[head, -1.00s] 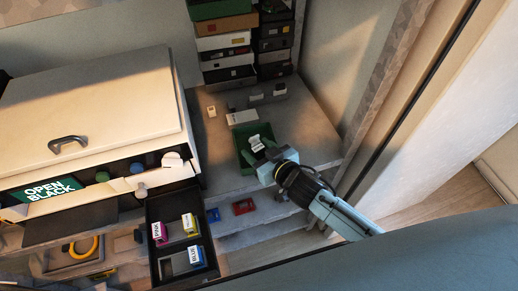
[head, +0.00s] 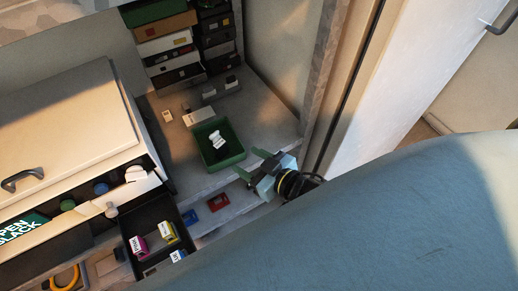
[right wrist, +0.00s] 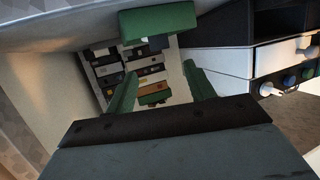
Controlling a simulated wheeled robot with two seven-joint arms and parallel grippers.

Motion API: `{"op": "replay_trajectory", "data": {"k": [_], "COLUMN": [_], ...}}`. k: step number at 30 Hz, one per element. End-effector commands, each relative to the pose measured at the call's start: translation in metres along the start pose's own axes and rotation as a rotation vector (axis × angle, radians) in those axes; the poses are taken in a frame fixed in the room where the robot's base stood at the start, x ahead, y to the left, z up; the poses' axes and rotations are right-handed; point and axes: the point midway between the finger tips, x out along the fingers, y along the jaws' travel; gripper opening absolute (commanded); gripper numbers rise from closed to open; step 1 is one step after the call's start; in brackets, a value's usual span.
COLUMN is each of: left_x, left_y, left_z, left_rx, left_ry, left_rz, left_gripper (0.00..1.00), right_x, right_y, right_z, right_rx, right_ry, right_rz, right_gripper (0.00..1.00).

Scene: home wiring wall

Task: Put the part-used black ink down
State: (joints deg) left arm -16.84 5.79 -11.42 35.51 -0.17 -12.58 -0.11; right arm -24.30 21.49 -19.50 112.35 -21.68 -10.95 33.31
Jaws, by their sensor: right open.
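A small cartridge with a white label (head: 217,138), seemingly the black ink, lies inside the green tray (head: 226,163) on the grey shelf. Its dark body is hard to make out against the tray. My right gripper (head: 254,166) is open and empty, just to the lower right of the tray and apart from the cartridge. In the right wrist view the two green fingers (right wrist: 160,86) are spread with nothing between them. The green tray (right wrist: 158,20) shows at the top there, and its inside is hidden. My left gripper is not in view.
The white printer (head: 70,130) stands at left, with a black tray (head: 133,222) of pink, yellow and blue cartridges in front. Stacked boxes (head: 170,50) stand behind. Blue (head: 190,217) and red (head: 218,202) items lie below the tray. A wall edge rises at right.

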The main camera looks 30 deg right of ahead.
Motion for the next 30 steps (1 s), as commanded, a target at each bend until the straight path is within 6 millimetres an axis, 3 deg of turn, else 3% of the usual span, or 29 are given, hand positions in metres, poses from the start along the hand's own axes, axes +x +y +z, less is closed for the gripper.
{"op": "replay_trajectory", "data": {"k": [8, 11, 13, 17, 20, 24, 27, 30], "left_x": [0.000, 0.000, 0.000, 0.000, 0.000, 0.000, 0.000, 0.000], "left_y": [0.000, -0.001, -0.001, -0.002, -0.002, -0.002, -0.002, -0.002], "left_z": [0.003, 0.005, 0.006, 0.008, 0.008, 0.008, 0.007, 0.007], "left_rx": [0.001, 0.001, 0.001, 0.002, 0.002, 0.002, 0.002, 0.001], "left_ry": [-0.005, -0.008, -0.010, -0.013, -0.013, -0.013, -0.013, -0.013], "left_rz": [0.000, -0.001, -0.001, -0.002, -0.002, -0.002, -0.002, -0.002], "left_gripper": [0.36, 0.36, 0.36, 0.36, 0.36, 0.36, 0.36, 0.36], "right_x": [-0.002, 0.000, 0.003, 0.003, -0.009, -0.046, -0.085, -0.127], "right_y": [0.000, 0.004, 0.011, 0.028, 0.038, 0.042, 0.035, 0.022], "right_z": [0.000, 0.015, 0.041, 0.119, 0.192, 0.290, 0.353, 0.402], "right_rx": [0.000, -0.001, -0.004, -0.012, -0.013, -0.003, 0.012, 0.031], "right_ry": [0.000, -0.030, -0.083, -0.245, -0.402, -0.632, -0.796, -0.944], "right_rz": [0.000, 0.011, 0.030, 0.078, 0.113, 0.143, 0.149, 0.143], "right_gripper": [0.54, 0.54, 0.54, 0.54, 0.54, 0.54, 0.54, 0.54]}}
